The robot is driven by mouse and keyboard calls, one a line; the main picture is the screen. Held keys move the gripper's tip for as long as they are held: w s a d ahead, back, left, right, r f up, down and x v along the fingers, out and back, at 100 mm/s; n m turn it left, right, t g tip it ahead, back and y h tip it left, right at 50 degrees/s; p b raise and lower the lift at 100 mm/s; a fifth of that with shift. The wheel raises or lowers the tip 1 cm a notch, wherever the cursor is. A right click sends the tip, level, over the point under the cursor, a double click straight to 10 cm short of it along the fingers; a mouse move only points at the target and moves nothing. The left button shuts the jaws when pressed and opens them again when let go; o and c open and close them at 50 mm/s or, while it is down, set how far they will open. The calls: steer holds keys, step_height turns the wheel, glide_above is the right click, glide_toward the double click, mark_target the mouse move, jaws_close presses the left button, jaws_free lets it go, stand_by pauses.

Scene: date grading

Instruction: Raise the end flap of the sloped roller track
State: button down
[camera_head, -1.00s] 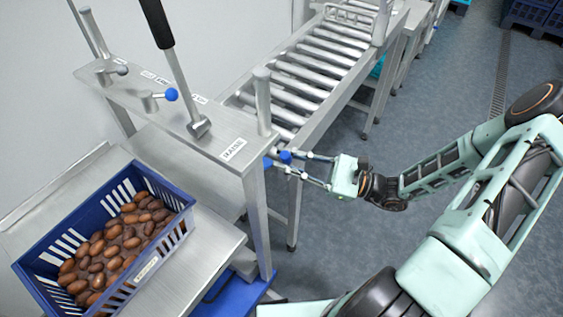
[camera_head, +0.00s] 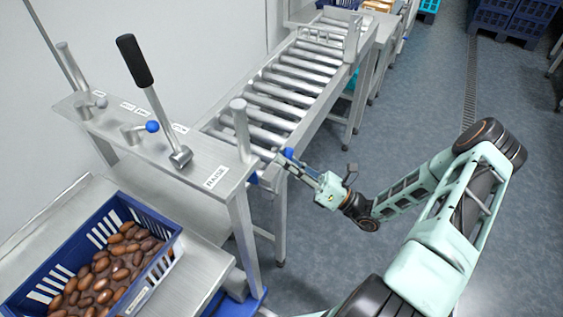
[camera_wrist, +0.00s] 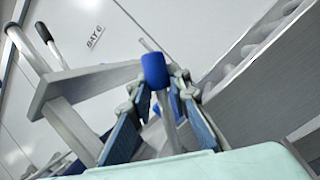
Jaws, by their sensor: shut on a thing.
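The sloped roller track (camera_head: 285,88) runs from the upper middle down to the stand, and its rollers also show at the right of the wrist view (camera_wrist: 262,48). A blue knob (camera_head: 288,152) is at the track's near end. My gripper (camera_head: 284,161) is shut on this knob. In the wrist view the blue knob (camera_wrist: 155,70) sits between the fingertips (camera_wrist: 157,88), with a metal rod behind it. The end flap itself I cannot clearly make out; the stand's top and my fingers cover much of that area.
A metal stand (camera_head: 205,165) with a black-handled lever (camera_head: 135,62), a blue-knobbed lever (camera_head: 152,127) and an upright post (camera_head: 240,125) stands left of my gripper. A blue crate (camera_head: 172,250) of dates is at lower left.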

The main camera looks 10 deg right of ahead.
steer(key=shift+w+d+f+m+t+h, duration=0.25)
steer(key=shift+w+m+t, duration=0.1)
steer(key=shift+m, duration=0.4)
steer(key=shift+w+d+f+m+t+h, duration=0.15)
steer(key=shift+w+d+f+m+t, duration=0.15)
steer(key=shift+m, duration=0.45)
steer(key=shift+s+a, duration=0.1)
steer(key=c, duration=1.8)
jaws_free()
steer(key=shift+o, duration=0.2)
steer(key=v, duration=1.2)
